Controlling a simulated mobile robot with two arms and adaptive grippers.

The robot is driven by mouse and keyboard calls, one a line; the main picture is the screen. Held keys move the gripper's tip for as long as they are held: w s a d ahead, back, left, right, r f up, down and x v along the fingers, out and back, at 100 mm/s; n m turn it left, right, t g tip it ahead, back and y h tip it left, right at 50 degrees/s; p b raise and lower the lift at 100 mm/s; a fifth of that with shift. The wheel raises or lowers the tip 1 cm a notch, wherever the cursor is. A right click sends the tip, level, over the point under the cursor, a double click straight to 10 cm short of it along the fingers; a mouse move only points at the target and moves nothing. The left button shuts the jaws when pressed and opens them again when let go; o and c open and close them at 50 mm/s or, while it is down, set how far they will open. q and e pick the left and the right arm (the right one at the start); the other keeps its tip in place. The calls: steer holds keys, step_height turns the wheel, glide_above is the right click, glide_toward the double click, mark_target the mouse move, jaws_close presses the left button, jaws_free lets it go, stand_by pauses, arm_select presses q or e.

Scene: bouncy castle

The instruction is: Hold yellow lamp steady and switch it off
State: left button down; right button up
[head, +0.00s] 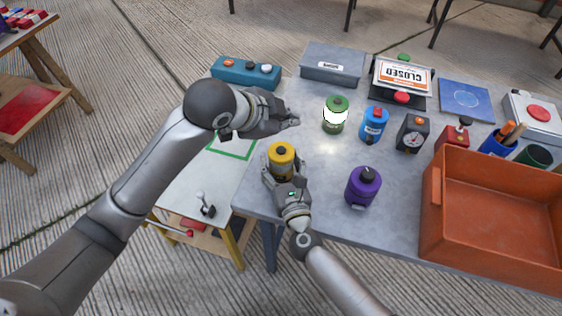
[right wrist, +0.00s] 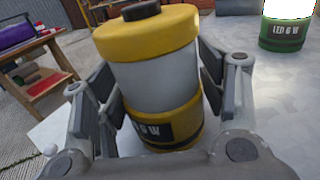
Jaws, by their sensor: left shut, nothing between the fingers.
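The yellow lamp (head: 281,158) stands upright near the left edge of the grey table, with a dark button on top. Its body looks grey and unlit. My right gripper (head: 282,176) has its fingers on both sides of the lamp and is shut on it; the right wrist view shows the yellow lamp (right wrist: 150,75) between the finger pads. My left gripper (head: 291,122) is shut and empty, above the table just behind the yellow lamp and left of the green lamp.
A blue button box (head: 245,72) and a grey box (head: 332,64) lie at the back.

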steer(key=shift+o, duration=1.1)
steer(key=v, duration=1.2)
